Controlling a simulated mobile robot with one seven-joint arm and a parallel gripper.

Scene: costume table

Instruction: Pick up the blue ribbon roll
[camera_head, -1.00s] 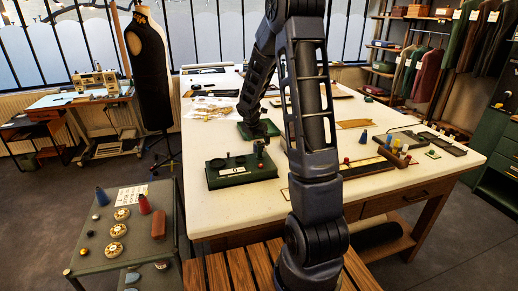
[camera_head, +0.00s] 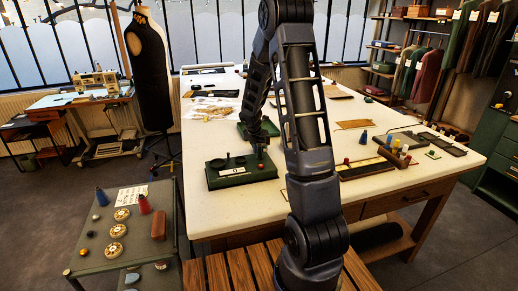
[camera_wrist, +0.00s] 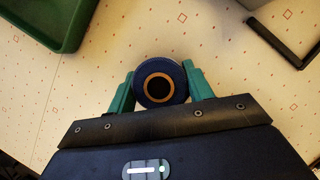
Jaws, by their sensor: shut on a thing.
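The blue ribbon roll (camera_wrist: 178,73) is a dark navy ring with an orange-tan core and a dark centre hole. In the wrist view it sits between the two teal fingers of my gripper (camera_wrist: 160,86), which are shut on its sides. The pale patterned tabletop shows around it; its height above the table is hard to judge. In the head view my gripper is small and dark beside the green box on the white table, and I cannot make out the roll there.
A green tray (camera_wrist: 52,18) is at upper left in the wrist view, and a black frame (camera_wrist: 288,42) at upper right. In the head view a green box (camera_head: 240,177) stands at the table's near left edge. Several coloured spools (camera_head: 396,146) stand right of my arm.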

